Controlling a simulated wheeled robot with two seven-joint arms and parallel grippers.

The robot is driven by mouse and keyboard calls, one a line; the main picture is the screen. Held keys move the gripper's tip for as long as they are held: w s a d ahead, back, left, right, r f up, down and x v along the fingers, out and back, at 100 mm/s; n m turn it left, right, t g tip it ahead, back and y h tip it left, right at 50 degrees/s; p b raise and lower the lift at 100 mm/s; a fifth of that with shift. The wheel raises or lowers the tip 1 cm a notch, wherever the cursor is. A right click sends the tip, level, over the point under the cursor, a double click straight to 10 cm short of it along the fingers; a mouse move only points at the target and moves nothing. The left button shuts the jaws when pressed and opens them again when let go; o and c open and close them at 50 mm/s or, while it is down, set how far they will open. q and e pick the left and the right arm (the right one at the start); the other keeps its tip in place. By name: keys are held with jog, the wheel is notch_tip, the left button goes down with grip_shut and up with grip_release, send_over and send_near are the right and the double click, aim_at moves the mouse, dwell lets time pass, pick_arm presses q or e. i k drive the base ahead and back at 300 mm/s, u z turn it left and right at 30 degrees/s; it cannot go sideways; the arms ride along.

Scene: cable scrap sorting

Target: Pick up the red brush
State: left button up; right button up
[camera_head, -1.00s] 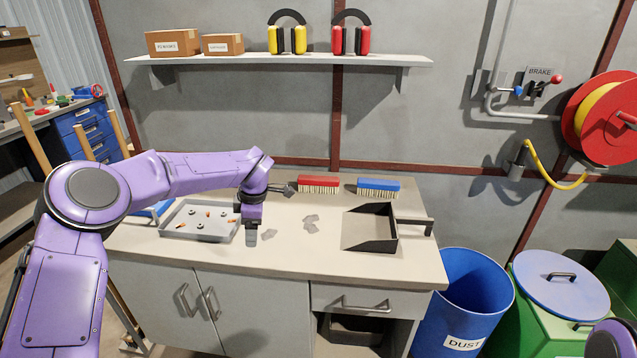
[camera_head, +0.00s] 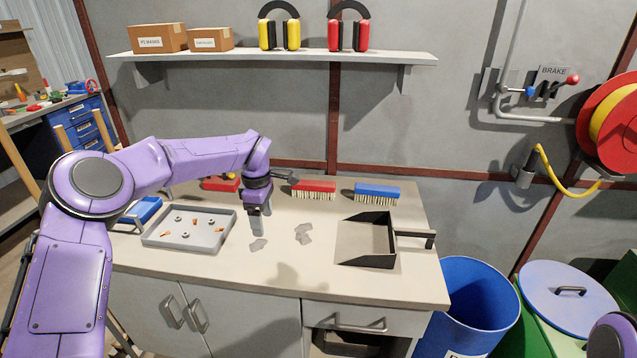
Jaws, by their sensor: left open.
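The red brush (camera_head: 313,190) lies on the back of the workbench, with a red block and pale bristles facing down. A blue brush (camera_head: 377,195) lies to its right. My left gripper (camera_head: 258,224) points down over the bench, to the left of and nearer than the red brush, apart from it. It is open, with nothing seen between its fingers. My right gripper is out of view; only a bit of my purple arm shows at the lower right.
A grey tray (camera_head: 226,239) with small scraps lies left of my gripper. Grey scraps (camera_head: 303,236) and a black dustpan (camera_head: 391,259) lie to the right. A partly hidden red object (camera_head: 218,184) sits behind my arm. A shelf (camera_head: 350,57) hangs above.

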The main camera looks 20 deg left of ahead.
aim_at(305, 188)
jog(key=i, duration=1.2)
